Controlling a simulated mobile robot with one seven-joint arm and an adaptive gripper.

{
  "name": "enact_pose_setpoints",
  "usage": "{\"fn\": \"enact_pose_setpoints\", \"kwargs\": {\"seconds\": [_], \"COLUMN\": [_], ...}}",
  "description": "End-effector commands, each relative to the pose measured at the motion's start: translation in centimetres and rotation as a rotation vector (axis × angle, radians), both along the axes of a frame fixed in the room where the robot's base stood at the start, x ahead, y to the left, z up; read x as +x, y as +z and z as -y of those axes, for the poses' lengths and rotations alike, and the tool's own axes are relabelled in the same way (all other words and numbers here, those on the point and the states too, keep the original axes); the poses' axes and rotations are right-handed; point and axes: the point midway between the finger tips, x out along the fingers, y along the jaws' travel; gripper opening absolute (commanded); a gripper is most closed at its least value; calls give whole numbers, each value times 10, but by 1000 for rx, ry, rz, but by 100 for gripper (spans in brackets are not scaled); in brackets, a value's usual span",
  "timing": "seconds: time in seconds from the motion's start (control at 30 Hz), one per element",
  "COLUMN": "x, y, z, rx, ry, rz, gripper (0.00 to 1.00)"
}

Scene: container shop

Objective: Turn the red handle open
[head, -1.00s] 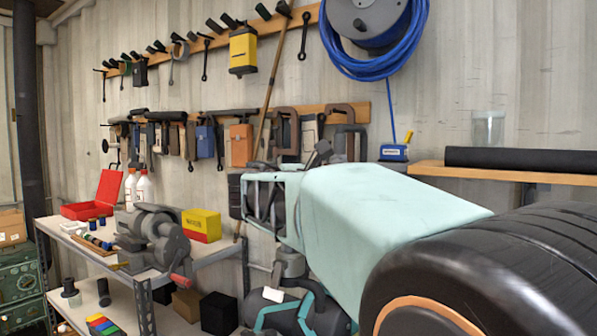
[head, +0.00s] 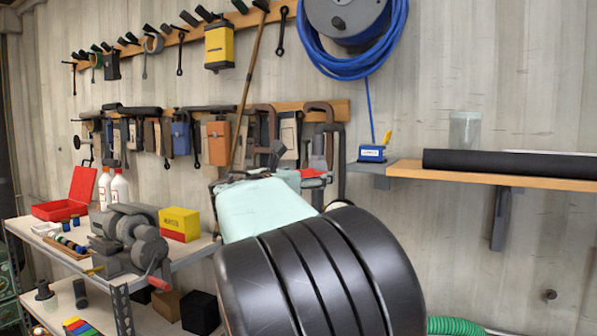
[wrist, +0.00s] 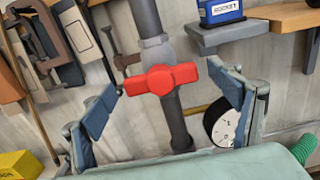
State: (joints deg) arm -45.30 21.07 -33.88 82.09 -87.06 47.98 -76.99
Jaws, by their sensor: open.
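The red handle (wrist: 162,78) is a two-winged bar on an upright grey pipe (wrist: 172,120) in the wrist view. It lies crosswise to the pipe. My gripper (wrist: 163,84) is open, with one blue-padded finger to the left of the handle and one to its right. Both fingers appear apart from it. In the head view, a small piece of red (head: 312,173) shows just past my arm, probably the same handle. My arm hides most of the pipe and my fingers there.
A round gauge (wrist: 222,125) is close to my right finger. A wooden shelf (head: 500,175) with a black roll is at right. At left, a bench holds a vise (head: 130,240) with its own red grip and a yellow box (head: 180,224). Tools hang on the wall.

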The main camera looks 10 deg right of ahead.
Motion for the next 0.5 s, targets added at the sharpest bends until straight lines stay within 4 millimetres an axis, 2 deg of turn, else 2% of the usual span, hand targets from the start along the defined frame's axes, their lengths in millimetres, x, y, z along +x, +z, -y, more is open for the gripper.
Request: {"fn": "enact_pose_setpoints", "kwargs": {"seconds": [0.33,0.5], "x": [4,3], "y": [0,0], "z": [3,3], "rx": [0,0], "ry": [0,0], "rz": [0,0], "gripper": [83,64]}}
